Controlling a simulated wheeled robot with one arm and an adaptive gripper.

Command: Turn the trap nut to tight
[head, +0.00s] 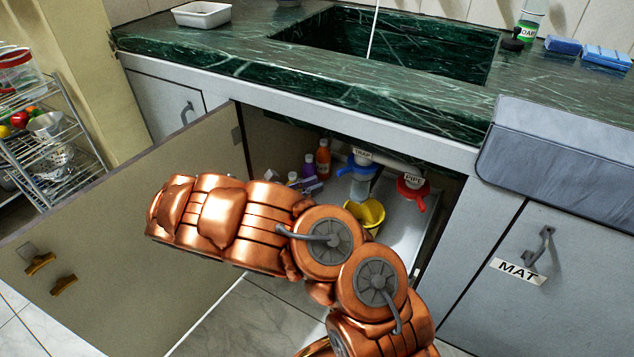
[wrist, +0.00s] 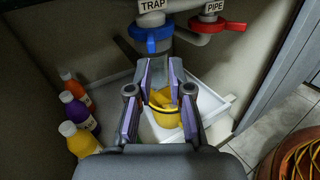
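The trap nut is a blue ring with a lug under the TRAP label (wrist: 152,5). It shows in the wrist view (wrist: 150,38) and in the head view (head: 360,160), inside the open cabinet below the sink. My gripper (wrist: 160,78) is open, its two purple-padded fingers spread apart. In the wrist view the fingertips appear below the nut and apart from it, with nothing held. A yellow bucket (wrist: 166,117) shows behind and between the fingers. In the head view my copper arm hides most of the gripper.
A red-handled fitting labelled PIPE (wrist: 218,24) is right of the nut. Several bottles (wrist: 77,110) stand left of the bucket. A white tray (wrist: 215,110) lies beneath. The open cabinet door (head: 130,225) is on the left, and a closed MAT door (head: 515,285) on the right.

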